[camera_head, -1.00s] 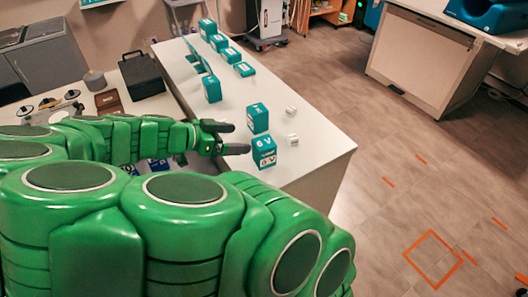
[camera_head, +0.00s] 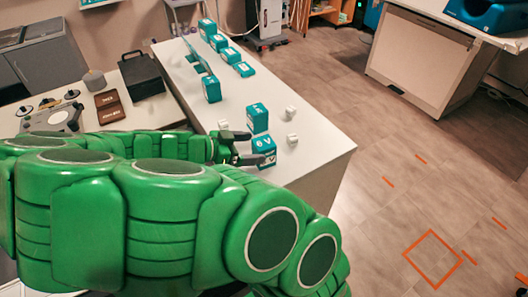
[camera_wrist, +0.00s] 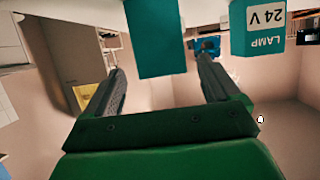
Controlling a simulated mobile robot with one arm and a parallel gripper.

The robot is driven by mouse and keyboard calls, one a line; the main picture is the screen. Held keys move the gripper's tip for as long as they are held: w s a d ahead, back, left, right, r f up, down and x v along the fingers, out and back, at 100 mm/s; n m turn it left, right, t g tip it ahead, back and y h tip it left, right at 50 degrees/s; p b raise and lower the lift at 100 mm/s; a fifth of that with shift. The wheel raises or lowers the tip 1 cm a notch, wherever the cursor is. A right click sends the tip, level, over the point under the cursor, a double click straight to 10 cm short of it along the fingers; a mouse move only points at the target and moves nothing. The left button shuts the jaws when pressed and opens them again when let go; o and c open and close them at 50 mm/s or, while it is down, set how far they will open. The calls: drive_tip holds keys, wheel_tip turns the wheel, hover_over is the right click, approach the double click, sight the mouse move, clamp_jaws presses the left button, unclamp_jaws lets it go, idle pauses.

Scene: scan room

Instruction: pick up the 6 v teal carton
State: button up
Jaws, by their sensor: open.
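The 6 V teal carton (camera_head: 265,150) stands upright near the right front edge of the white counter. My gripper (camera_head: 245,147) is open at its left side, with the fingertips at the carton and partly covering it. In the wrist view, which looks upside down, a plain teal face, apparently this carton (camera_wrist: 157,40), lies between the two open fingers (camera_wrist: 160,65), with gaps on both sides. Another teal carton (camera_head: 258,118) stands just behind it. A carton marked 24 V LAMP (camera_wrist: 258,28) shows to the right in the wrist view.
Two small white blocks (camera_head: 291,112) (camera_head: 292,140) lie to the right of the cartons. More teal cartons (camera_head: 212,89) stand farther back on the counter (camera_head: 315,150). A black case (camera_head: 142,76) sits on the left table.

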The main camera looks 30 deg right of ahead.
sight(264, 147)
drive_tip(key=shift+x, duration=2.7)
drive_tip(key=shift+w+a+f, duration=0.1)
drive_tip(key=shift+w+f, duration=0.05)
drive_tip(key=c, duration=1)
drive_tip(key=shift+c, duration=0.2)
